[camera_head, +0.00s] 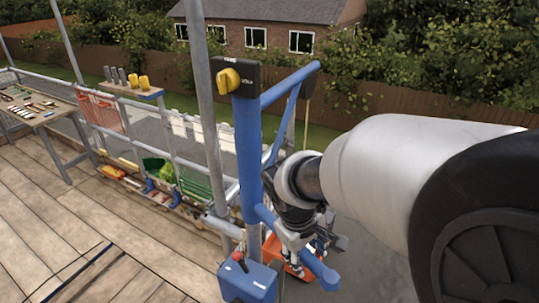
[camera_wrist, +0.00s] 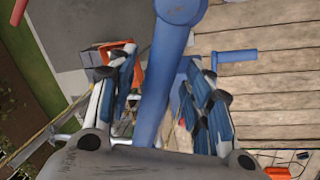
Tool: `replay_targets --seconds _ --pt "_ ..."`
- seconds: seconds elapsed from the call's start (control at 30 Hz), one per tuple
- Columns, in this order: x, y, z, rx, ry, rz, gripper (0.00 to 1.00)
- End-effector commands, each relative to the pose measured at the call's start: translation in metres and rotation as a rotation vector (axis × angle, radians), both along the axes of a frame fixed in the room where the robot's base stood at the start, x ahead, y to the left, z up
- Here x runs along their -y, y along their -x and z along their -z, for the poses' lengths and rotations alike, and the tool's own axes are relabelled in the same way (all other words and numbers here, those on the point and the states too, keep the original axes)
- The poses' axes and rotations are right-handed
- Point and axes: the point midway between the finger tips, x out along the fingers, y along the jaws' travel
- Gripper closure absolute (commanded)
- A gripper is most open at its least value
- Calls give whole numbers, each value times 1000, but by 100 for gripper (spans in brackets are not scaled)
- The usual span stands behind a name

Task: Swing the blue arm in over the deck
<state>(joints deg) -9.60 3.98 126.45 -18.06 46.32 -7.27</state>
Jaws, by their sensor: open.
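The blue arm (camera_head: 290,83) is a swing hoist on an upright blue post (camera_head: 248,155) at the deck's railing. Its upper beam and diagonal brace point away to the right, outside the railing. A lower blue bar (camera_head: 321,272) with a rounded end sticks out towards the lower right. My gripper (camera_head: 297,238) is at this lower bar, partly hidden by my wrist. In the wrist view, a blue bar (camera_wrist: 158,85) runs between the spread fingers of my gripper (camera_wrist: 160,68). The fingers are open; contact with the bar cannot be told.
A black box with a yellow knob (camera_head: 229,81) tops the post. A blue box (camera_head: 247,281) with a red-tipped lever sits low beside it. An orange container (camera_head: 300,268) is below my gripper. The wooden deck (camera_head: 60,215) is clear at left; a tool table (camera_head: 35,110) stands beyond.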

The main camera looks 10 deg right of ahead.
Motion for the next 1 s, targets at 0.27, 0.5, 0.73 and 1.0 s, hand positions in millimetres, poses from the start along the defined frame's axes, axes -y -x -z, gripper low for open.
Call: replay_targets --seconds 0.27,0.5,0.73,1.0 --pt "0 0 0 0 0 0 57" --pt "0 0 0 0 0 0 73" --pt "0 0 0 0 0 0 88" --pt "0 0 0 -1 0 0 100"
